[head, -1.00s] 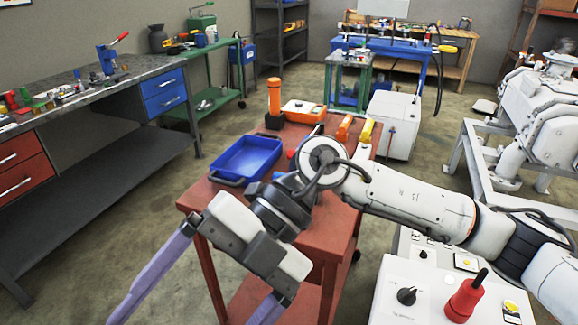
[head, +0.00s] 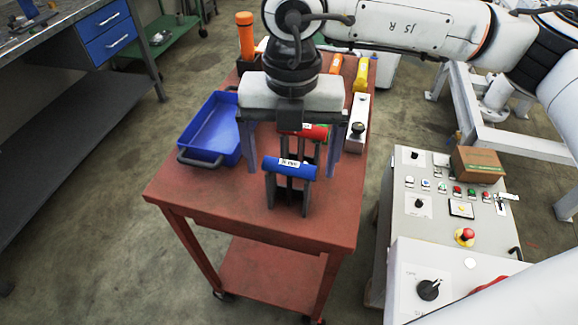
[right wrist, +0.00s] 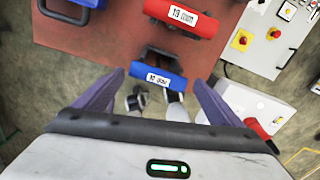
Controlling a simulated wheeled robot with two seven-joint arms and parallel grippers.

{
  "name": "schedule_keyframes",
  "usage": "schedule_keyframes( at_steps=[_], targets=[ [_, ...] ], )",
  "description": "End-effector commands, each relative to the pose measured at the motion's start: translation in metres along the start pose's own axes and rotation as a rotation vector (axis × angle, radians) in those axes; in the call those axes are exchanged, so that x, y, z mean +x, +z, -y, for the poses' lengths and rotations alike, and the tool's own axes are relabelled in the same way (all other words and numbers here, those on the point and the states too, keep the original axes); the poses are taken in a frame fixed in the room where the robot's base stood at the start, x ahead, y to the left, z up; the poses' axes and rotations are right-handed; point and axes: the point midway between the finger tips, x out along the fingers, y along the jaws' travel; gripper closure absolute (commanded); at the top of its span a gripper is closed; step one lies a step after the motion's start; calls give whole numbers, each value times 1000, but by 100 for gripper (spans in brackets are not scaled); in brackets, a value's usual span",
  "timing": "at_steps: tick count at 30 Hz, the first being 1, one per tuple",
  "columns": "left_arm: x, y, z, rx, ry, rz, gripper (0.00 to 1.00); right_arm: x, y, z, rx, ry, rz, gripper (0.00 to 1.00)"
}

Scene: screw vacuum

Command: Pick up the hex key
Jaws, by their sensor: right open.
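A blue handle (head: 290,167) with a white size label sits on a dark upright stand (head: 290,196) near the front of the red cart. A red handle (head: 316,133) with its own label stands just behind it, partly hidden by my gripper. They look like T-handled hex keys; their shafts are not clear. My right gripper (head: 292,175) points down over the stand, open, its purple fingers to either side of the handles. In the right wrist view the blue handle (right wrist: 158,79) lies between the fingertips, with no visible grip; the red handle (right wrist: 184,18) is beyond it.
A blue tray (head: 215,128) is left of the stand on the red cart (head: 200,190). An orange tool (head: 245,34) and a yellow tool (head: 361,75) stand at the back. A control cabinet (head: 412,235) is to the right. The cart's front surface is clear.

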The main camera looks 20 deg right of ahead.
Motion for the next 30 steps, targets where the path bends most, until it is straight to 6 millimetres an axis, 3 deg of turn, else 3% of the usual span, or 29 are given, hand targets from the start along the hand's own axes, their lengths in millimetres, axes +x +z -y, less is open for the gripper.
schedule_keyframes(
  at_steps=[9,17,28,30],
  targets=[
    [-6,-22,0,4,-1,-28,69,42,3,-2,-2,-2,-3,10],
    [-5,-23,1,5,-2,-32,69,46,3,-3,-2,0,-1,10],
    [-6,-17,1,3,-2,-20,69,46,3,-3,-2,0,-2,69],
    [-6,-16,1,3,-2,-18,69,46,3,-3,-2,0,-1,72]
  ],
)
